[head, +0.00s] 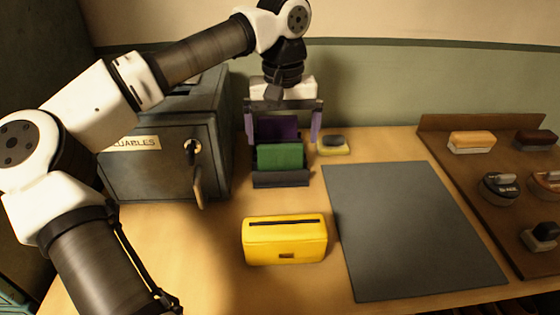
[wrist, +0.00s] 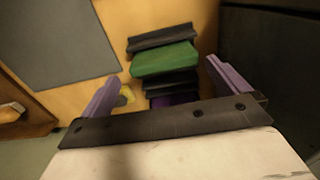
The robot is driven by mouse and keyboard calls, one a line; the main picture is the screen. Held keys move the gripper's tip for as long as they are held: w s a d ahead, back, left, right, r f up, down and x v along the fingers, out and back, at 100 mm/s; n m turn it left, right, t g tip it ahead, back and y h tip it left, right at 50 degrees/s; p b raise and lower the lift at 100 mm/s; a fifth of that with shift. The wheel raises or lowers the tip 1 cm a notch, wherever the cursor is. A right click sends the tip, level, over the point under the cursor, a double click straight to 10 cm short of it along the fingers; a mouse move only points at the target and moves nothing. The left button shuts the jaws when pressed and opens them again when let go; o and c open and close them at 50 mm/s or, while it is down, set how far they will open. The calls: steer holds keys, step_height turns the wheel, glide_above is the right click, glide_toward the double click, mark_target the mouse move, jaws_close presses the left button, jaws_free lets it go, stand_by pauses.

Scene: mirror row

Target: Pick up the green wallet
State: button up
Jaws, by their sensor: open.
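The green wallet (head: 280,157) stands in a dark slotted holder (head: 281,179) on the table, in front of a purple wallet (head: 275,128). In the wrist view the green wallet (wrist: 165,60) lies between and beyond my fingertips, with the purple wallet (wrist: 174,99) partly hidden by the gripper's bar. My gripper (head: 283,122) is open, with its purple fingers pointing down on either side of the holder. The fingers also show in the wrist view (wrist: 165,82). Nothing is held. Whether the fingertips are level with the green wallet's top is hard to tell.
A dark safe (head: 165,155) with a key in its door stands close on the left. A yellow box with a slot (head: 285,241) is in front, a small yellow-based brush (head: 334,146) to the right. A grey mat (head: 410,230) and a brown rack (head: 470,185) with brushes lie further right.

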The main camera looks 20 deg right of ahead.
mark_target(281, 159)
step_height(281, 159, down, 8)
steer(key=shift+a+r+p, duration=0.15)
steer(key=shift+r+p, duration=0.05)
steer(key=shift+p, duration=0.2)
steer(key=c, duration=0.8)
steer(key=shift+r, duration=0.2)
